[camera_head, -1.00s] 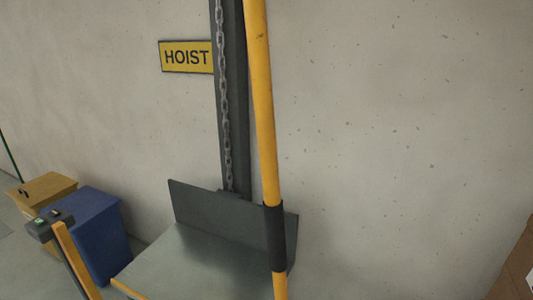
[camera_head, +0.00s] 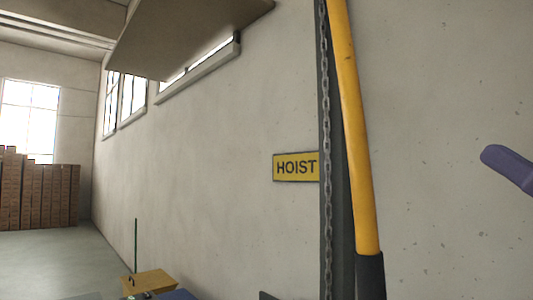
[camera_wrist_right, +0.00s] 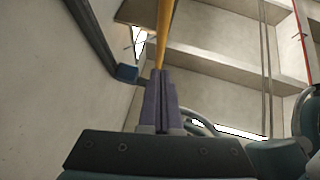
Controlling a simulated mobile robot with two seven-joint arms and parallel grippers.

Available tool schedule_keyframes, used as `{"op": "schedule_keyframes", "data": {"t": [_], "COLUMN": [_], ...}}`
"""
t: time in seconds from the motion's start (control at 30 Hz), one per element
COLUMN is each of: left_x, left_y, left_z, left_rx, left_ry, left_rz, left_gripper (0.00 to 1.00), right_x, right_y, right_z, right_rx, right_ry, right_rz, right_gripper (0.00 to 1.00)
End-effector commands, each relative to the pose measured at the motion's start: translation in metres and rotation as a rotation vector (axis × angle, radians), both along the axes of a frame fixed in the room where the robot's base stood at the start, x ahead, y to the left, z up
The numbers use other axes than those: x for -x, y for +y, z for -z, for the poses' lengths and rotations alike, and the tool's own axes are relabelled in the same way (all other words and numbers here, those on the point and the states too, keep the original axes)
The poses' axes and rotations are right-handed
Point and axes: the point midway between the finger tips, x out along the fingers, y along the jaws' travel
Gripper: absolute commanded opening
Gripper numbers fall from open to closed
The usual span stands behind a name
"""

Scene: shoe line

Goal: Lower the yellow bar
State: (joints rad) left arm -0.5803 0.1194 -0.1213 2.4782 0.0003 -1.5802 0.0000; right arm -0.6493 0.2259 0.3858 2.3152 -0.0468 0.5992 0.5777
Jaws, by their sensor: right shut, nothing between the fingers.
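The yellow bar (camera_head: 358,130) stands nearly upright in the head view, leaning slightly, in front of the dark hoist post. A black sleeve (camera_head: 370,277) covers its lower visible part; its top and bottom ends are out of frame. My right gripper (camera_head: 497,160) shows as purple fingers at the right edge, apart from the bar. In the right wrist view its fingers (camera_wrist_right: 160,85) are shut and empty, and the yellow bar (camera_wrist_right: 165,35) shows beyond their tips. My left gripper is not in view.
A chain (camera_head: 326,150) hangs along the post beside a yellow HOIST sign (camera_head: 296,167). A flat panel (camera_head: 190,30) juts out overhead. A wooden box (camera_head: 150,281) is at the bottom; stacked cartons (camera_head: 40,195) stand far left. The wall right of the bar is bare.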

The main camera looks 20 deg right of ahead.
Motion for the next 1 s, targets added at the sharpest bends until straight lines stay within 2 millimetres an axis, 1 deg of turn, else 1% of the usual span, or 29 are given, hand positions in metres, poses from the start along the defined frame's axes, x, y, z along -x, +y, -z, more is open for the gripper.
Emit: {"op": "schedule_keyframes", "data": {"t": [0.07, 0.17, 0.4, 0.57, 0.63, 0.8, 1.0], "left_x": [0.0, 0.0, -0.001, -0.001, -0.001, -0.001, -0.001], "left_y": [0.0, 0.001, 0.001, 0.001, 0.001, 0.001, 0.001], "left_z": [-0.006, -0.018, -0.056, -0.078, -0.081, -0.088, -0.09], "left_rx": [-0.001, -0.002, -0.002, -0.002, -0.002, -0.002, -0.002], "left_ry": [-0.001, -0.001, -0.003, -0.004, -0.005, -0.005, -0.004], "left_rz": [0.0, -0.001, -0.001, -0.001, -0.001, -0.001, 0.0], "left_gripper": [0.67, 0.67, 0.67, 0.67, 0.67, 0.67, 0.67], "right_x": [-0.002, -0.012, -0.05, -0.076, -0.087, -0.105, -0.113], "right_y": [0.001, 0.003, 0.011, 0.017, 0.018, 0.022, 0.024], "right_z": [-0.008, -0.019, -0.055, -0.076, -0.069, -0.064, -0.062], "right_rx": [0.002, 0.002, 0.002, 0.002, -0.001, 0.001, 0.001], "right_ry": [-0.01, -0.012, -0.012, -0.01, -0.006, -0.006, -0.006], "right_rz": [-0.005, -0.004, -0.003, -0.003, -0.002, -0.001, -0.002], "right_gripper": [0.0, 0.0, 0.0, 0.0, 0.0, 0.0, 0.0]}}
